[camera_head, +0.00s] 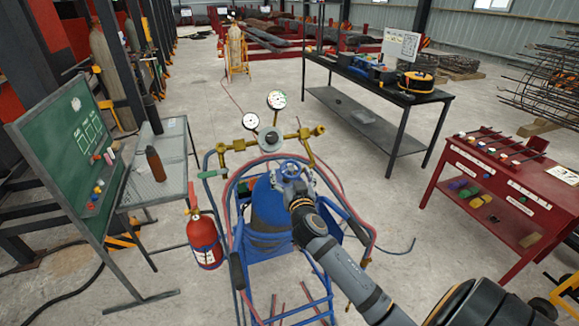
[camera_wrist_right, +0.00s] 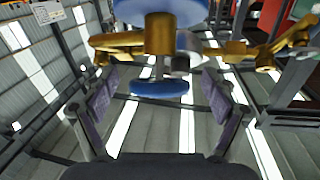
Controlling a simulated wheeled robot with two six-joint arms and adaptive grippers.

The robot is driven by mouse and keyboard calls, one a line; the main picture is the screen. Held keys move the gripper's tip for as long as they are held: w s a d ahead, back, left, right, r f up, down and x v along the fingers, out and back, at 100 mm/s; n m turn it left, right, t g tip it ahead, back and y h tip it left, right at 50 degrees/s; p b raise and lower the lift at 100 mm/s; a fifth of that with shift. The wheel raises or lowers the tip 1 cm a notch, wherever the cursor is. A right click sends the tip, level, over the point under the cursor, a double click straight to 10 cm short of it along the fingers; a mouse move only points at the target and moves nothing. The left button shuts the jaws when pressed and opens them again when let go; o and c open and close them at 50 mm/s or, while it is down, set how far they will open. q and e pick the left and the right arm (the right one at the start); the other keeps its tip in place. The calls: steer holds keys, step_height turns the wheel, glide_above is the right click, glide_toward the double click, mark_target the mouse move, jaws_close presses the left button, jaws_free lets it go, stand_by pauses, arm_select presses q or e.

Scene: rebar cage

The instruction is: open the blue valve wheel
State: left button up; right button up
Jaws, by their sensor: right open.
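The blue valve wheel (camera_head: 291,168) sits on top of the blue gas cylinder (camera_head: 268,205), beside brass regulator fittings (camera_head: 240,144). In the right wrist view the wheel (camera_wrist_right: 158,89) shows as a blue disc on the brass valve body (camera_wrist_right: 160,38), with the blue cylinder above it in the picture. My right gripper (camera_head: 297,186) is at the wheel. In the right wrist view its two fingers (camera_wrist_right: 160,100) are spread, one on each side of the wheel, with gaps to it. Whether the wheel lies fully between the pads in depth is unclear. My left gripper is not visible.
Two round gauges (camera_head: 277,100) stand above the regulator, and red hoses run around the blue cart (camera_head: 318,285). A red fire extinguisher (camera_head: 204,240) hangs at its left. A green board (camera_head: 75,150) stands left; a red table (camera_head: 510,180) stands right.

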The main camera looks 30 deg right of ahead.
steer(key=shift+w+d, duration=0.35)
steer(key=shift+w, duration=0.25)
steer(key=c, duration=1.2)
steer(key=shift+o, duration=0.2)
